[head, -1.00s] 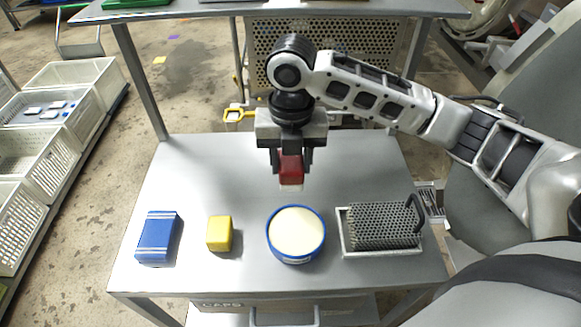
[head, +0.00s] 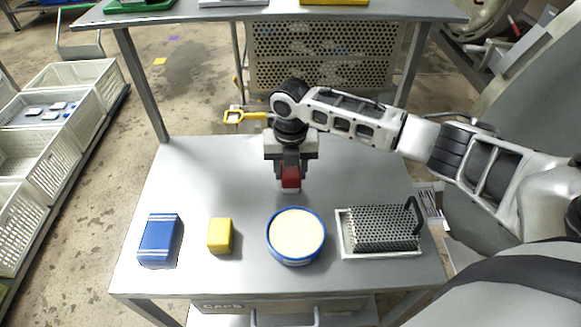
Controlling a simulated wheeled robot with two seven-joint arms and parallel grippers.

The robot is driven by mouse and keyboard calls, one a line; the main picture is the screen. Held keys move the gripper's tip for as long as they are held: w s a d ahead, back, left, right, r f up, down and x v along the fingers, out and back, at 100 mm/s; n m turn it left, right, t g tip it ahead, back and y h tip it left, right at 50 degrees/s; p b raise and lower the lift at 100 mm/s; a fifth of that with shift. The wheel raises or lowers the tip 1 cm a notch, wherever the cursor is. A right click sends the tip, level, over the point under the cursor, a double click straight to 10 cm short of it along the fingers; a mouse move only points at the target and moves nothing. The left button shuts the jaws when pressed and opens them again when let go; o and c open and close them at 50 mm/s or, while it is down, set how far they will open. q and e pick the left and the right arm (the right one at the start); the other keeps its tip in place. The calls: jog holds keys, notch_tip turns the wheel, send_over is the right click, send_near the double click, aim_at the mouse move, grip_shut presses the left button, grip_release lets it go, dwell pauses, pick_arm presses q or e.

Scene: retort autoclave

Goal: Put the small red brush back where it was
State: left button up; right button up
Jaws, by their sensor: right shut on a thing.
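The small red brush (head: 291,177) is in my right gripper (head: 291,179), red body up and pale bristles down. My right gripper is shut on it, behind the round blue-rimmed tub, over the back half of the grey table (head: 190,190). I cannot tell whether the bristles touch the table top. My left gripper is not in view.
Along the table's front stand a blue box (head: 158,240), a yellow block (head: 220,236), the blue tub with cream contents (head: 296,235) and a perforated metal basket in a tray (head: 383,228). The table's back left is clear. A shelf (head: 270,12) spans the back above.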

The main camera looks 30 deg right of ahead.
aim_at(290, 169)
jog(key=o, duration=0.9)
jog(key=shift+f, duration=0.1)
jog(key=shift+o, duration=0.2)
notch_tip(290, 169, up, 8)
jog(key=shift+f+b, duration=0.1)
jog(key=shift+b, duration=0.25)
